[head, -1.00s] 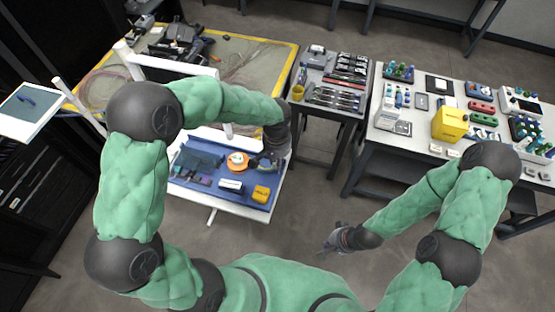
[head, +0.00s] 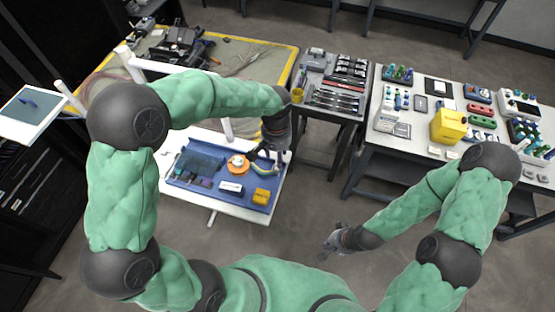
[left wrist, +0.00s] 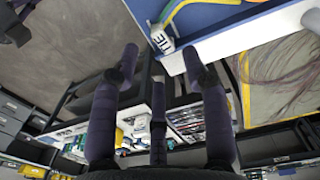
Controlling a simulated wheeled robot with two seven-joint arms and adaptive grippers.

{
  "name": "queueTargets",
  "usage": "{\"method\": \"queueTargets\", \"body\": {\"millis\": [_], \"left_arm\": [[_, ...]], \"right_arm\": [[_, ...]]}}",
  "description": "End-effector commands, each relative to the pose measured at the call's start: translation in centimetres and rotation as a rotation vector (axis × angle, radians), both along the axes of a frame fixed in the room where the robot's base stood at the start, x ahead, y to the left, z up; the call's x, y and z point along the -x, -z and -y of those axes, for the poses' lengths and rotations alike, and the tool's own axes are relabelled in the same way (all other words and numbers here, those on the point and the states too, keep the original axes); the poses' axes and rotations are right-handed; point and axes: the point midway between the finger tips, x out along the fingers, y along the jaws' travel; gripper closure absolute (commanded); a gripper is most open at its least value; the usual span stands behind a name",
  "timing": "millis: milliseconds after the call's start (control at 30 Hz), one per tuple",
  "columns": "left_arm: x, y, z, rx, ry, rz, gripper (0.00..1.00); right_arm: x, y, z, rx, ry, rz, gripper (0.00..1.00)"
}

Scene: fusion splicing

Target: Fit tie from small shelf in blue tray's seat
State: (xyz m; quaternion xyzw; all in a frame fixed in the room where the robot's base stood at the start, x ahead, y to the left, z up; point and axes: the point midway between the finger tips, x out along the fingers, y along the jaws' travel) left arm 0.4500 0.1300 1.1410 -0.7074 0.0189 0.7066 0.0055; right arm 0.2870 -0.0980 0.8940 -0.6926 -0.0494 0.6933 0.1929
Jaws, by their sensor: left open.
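The blue tray (head: 222,199) lies on a white stand in the head view, with its edge also in the left wrist view (left wrist: 225,20). At its right end is a curved yellow and blue piece (head: 266,168), which I take for the tie. In the left wrist view it has a white tag (left wrist: 162,39) with dark lettering; whether it sits fully in a seat is unclear. My left gripper (head: 274,154) is open and empty just above that end of the tray, its fingers (left wrist: 161,58) spread near the tag. My right gripper (head: 331,243) hangs low over the floor; its fingers are too small to read.
The tray also holds an orange roll (head: 238,163), a white box (head: 231,188) and a yellow block (head: 262,195). A small shelf (head: 318,111) with tools stands behind right. A white table (head: 415,143) with equipment is at right. A yellow-edged mat (head: 262,56) lies behind.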

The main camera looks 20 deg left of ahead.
Motion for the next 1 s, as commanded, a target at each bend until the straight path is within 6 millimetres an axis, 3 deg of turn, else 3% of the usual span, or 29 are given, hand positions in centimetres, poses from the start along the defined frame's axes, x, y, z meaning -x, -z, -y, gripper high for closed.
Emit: {"method": "queueTargets", "body": {"millis": [200, 400, 1000], "left_arm": [[-0.1, -4.5, -0.1, 0.001, 0.000, 0.003, 0.54], [0.0, -7.0, -0.1, 0.000, 0.000, 0.001, 0.54], [0.0, -7.9, -0.2, 0.000, 0.000, -0.001, 0.54]], "right_arm": [[0.0, 0.1, 0.0, 0.000, 0.000, 0.000, 1.00], [0.0, 0.0, 0.0, 0.000, 0.000, 0.000, 1.00], [0.0, 0.0, 0.0, 0.000, 0.000, 0.000, 1.00]]}}
